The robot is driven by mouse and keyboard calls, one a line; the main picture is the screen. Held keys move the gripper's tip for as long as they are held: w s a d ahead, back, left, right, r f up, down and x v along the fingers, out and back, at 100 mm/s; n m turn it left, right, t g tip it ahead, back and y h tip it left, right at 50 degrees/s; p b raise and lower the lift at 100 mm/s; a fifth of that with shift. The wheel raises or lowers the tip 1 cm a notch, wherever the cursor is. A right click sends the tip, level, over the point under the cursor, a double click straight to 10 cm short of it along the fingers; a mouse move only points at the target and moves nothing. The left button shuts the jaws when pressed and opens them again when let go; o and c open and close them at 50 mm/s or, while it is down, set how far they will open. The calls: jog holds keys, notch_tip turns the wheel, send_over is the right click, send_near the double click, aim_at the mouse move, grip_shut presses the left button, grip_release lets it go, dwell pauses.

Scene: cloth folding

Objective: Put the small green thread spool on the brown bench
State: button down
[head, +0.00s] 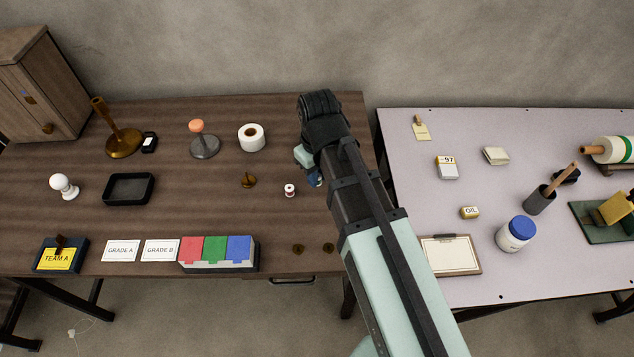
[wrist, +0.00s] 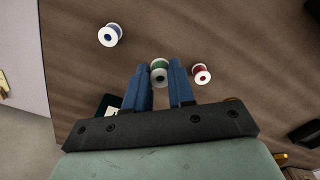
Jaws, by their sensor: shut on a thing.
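The small green thread spool (wrist: 159,74) shows in the wrist view between the two blue fingertips of my gripper (wrist: 159,83), which is shut on it. In the head view my gripper (head: 315,179) is over the right part of the brown bench (head: 80,218), mostly hidden behind my arm, and I cannot make out the green spool there. I cannot tell whether the spool touches the bench top. A red spool (wrist: 202,74) stands close to the right of my fingers and also shows in the head view (head: 289,190). A blue spool (wrist: 110,35) stands at the upper left in the wrist view.
A pale table (head: 395,180) stands to the right across a narrow gap. On the bench are a brass spike (head: 248,181), a white tape roll (head: 251,137), a black tray (head: 129,189) and a three-coloured box (head: 218,252). The bench's front middle has free room.

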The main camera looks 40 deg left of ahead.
aim_at(318, 193)
jog(key=shift+f, duration=2.05)
jog(key=shift+f, duration=0.1)
jog(key=c, duration=1)
grip_release()
jog(key=shift+o, duration=0.2)
notch_tip(318, 193, up, 12)
